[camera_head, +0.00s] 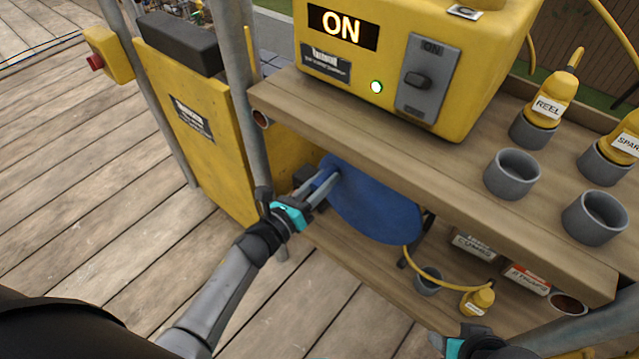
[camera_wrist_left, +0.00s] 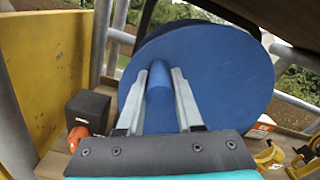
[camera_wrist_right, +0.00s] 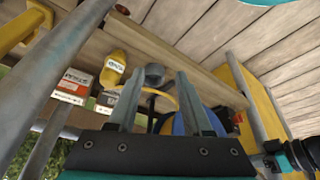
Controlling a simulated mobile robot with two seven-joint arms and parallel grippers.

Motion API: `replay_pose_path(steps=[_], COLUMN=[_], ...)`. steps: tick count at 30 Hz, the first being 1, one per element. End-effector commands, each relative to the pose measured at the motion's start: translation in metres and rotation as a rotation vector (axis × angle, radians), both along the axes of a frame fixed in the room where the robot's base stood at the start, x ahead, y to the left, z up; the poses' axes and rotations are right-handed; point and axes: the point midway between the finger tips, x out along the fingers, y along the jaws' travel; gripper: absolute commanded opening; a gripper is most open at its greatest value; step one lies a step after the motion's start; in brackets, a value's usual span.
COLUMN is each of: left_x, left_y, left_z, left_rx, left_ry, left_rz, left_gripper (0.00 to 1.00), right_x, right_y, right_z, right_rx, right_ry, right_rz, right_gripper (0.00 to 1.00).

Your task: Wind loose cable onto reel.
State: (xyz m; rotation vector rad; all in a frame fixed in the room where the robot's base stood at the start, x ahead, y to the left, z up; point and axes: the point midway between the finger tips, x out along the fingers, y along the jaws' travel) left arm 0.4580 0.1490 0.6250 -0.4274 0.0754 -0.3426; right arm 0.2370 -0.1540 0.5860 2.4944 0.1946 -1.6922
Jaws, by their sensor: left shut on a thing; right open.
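The blue reel (camera_head: 375,205) stands under the wooden shelf, and its disc fills the left wrist view (camera_wrist_left: 220,75). My left gripper (camera_head: 322,185) is shut on the reel's blue crank knob (camera_wrist_left: 159,84), with one finger on each side. A yellow cable (camera_head: 409,262) runs from under the reel to a yellow plug (camera_head: 477,301) on the lower shelf, beside a grey cup (camera_head: 428,283). In the right wrist view the plug (camera_wrist_right: 113,68) lies beyond the fingers. My right gripper (camera_wrist_right: 157,88) is open and empty, apart from the plug. How much cable is wound is hidden.
A yellow power box (camera_head: 400,60) reading ON, with a green light, sits on the upper shelf (camera_head: 440,150). A plug labelled REEL (camera_head: 546,105) stands in a grey cup there. Empty cups (camera_head: 512,172) are nearby. A scaffold pole (camera_head: 240,90) rises close to my left arm.

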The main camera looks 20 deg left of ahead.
Motion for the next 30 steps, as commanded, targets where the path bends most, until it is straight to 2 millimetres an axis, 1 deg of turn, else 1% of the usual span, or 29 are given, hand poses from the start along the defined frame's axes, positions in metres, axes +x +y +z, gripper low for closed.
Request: replay_pose_path(steps=[6, 12, 15, 23, 28, 30], left_x=[-0.005, -0.009, -0.012, -0.018, -0.022, -0.023], left_y=[-0.011, -0.024, -0.031, -0.049, -0.059, -0.062], left_z=[0.016, 0.027, 0.032, 0.04, 0.043, 0.044], left_rx=[0.196, 0.376, 0.465, 0.671, 0.773, 0.771], left_ry=[-0.071, -0.136, -0.168, -0.243, -0.279, -0.278], left_rz=[0.002, 0.002, 0.002, 0.001, 0.0, 0.0], left_gripper=[0.0, 0.0, 0.0, 0.0, 0.0, 0.0], right_x=[0.0, 0.001, 0.0, -0.003, 0.005, 0.008], right_y=[0.0, 0.0, 0.0, -0.001, 0.007, 0.01], right_z=[0.0, 0.003, 0.016, 0.033, 0.03, 0.029], right_rx=[0.0, 0.001, 0.004, 0.006, 0.028, 0.037], right_ry=[-0.001, -0.009, -0.026, -0.051, -0.106, -0.128], right_rz=[0.0, -0.001, -0.001, -0.001, 0.014, 0.019], right_gripper=[0.5, 0.5, 0.5, 0.5, 0.5, 0.5])
